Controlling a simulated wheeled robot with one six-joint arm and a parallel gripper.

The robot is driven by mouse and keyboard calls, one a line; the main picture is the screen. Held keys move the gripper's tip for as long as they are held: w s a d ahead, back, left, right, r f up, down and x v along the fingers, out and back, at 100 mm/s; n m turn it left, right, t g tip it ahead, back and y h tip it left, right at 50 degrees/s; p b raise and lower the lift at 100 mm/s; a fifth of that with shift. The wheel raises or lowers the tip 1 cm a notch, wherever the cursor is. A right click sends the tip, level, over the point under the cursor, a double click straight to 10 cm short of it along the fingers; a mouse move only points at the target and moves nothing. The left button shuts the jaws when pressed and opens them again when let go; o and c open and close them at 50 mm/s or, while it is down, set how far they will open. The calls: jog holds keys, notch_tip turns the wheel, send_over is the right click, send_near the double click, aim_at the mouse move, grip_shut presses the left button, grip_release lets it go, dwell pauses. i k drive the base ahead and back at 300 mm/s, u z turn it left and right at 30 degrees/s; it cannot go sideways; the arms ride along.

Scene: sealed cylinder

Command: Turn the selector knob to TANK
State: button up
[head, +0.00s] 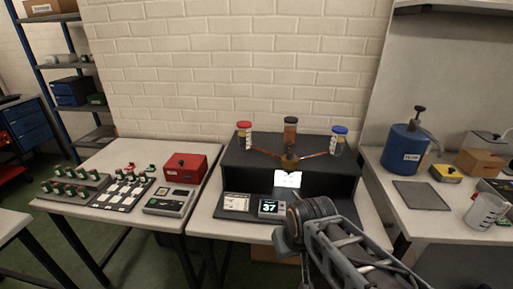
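I cannot make out a label reading TANK or be sure which part is the selector knob. A brass fitting (290,161) sits at the front top edge of a black stand (258,181), with copper pipes running to jars on both sides. A small yellow box (446,173) with a dark knob on top stands on the right bench. My arm reaches in from the lower right, in front of the black stand. The fingers of my gripper (287,243) cannot be made out clearly, and nothing held is visible. My arm hides part of the stand's front right base.
Jars with red (244,136), dark (290,131) and blue (338,140) lids stand on the black stand. A display (271,208) reads 37. A blue pump tank (404,148) and a beaker (485,211) stand right. A red box (185,168) stands on the left table.

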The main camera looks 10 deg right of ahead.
aim_at(290, 155)
jog(key=u, duration=0.05)
jog(key=i, duration=0.95)
jog(key=z, duration=0.35)
